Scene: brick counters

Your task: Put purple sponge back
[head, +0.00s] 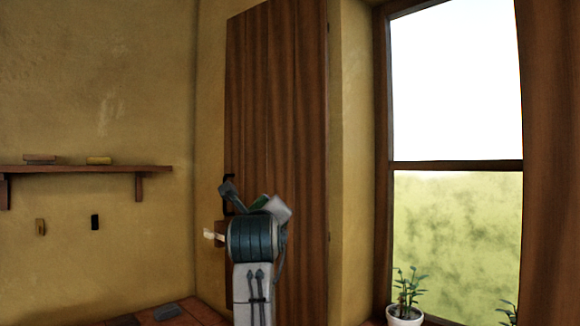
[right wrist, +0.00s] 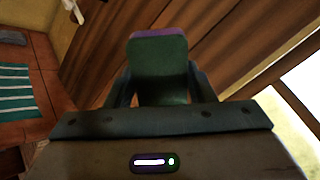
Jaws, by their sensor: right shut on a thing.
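My right gripper (head: 256,200) is raised in front of a tall wooden door and is shut on a sponge. In the right wrist view the sponge (right wrist: 158,62) stands between the two fingers, with a broad dark green face and a purple edge along its far end. In the head view only a small green part of the sponge (head: 261,202) shows between the fingers; the rest is hidden by the gripper. My left gripper is not in view.
A wooden wall shelf (head: 100,170) at left holds a reddish-brown block (head: 40,159) and a yellow block (head: 99,160), with free room to their right. The wooden door (head: 275,110) is close behind the gripper. A potted plant (head: 404,312) stands by the window. A striped teal cloth (right wrist: 15,90) lies on the tiled counter.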

